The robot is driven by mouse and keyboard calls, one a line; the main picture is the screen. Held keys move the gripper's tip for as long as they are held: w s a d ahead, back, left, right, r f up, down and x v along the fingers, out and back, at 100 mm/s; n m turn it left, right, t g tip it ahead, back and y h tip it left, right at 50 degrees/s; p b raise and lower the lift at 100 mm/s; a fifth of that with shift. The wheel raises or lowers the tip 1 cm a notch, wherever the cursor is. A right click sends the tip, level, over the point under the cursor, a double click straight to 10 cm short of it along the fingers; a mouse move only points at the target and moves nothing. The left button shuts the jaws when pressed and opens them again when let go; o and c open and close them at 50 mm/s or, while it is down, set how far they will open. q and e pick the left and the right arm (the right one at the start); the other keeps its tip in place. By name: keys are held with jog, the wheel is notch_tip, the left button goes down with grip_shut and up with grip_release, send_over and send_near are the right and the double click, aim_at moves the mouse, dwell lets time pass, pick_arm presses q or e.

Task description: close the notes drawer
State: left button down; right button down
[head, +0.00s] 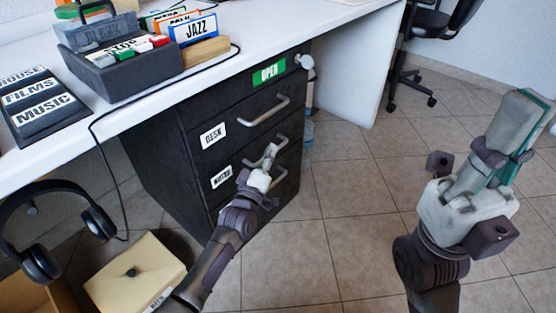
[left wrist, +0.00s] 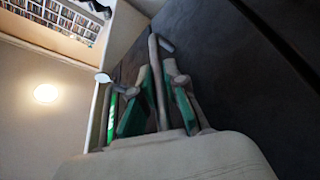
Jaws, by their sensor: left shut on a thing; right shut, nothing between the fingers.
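The black drawer cabinet (head: 160,165) stands under the white desk. Its drawer labelled NOTES (head: 222,176) sits below the DESK drawer (head: 213,137); its front looks about level with the front above, though I cannot tell whether a small gap stays. My left gripper (head: 268,162) is at the notes drawer's handle and partly hides it. In the left wrist view, the metal handle bar (left wrist: 157,75) runs between the green-padded fingers of my left gripper (left wrist: 160,100), which is shut on it. My right gripper (head: 522,120) is shut and empty, raised over the floor at the right.
A green OPEN sign (head: 268,73) is on the cabinet's top edge. Headphones (head: 62,190) hang at the desk's left edge, above a cream box (head: 130,270) on the floor. A wheeled chair (head: 410,85) stands at the back. Tiled floor (head: 345,210) is clear right of the cabinet.

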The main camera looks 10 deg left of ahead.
pick_arm(q)
jog(key=shift+w+a, duration=0.1)
jog(key=shift+a, duration=0.15)
jog(key=c, duration=1.2)
grip_release()
jog(key=v, duration=1.2)
jog(key=shift+r, duration=0.1)
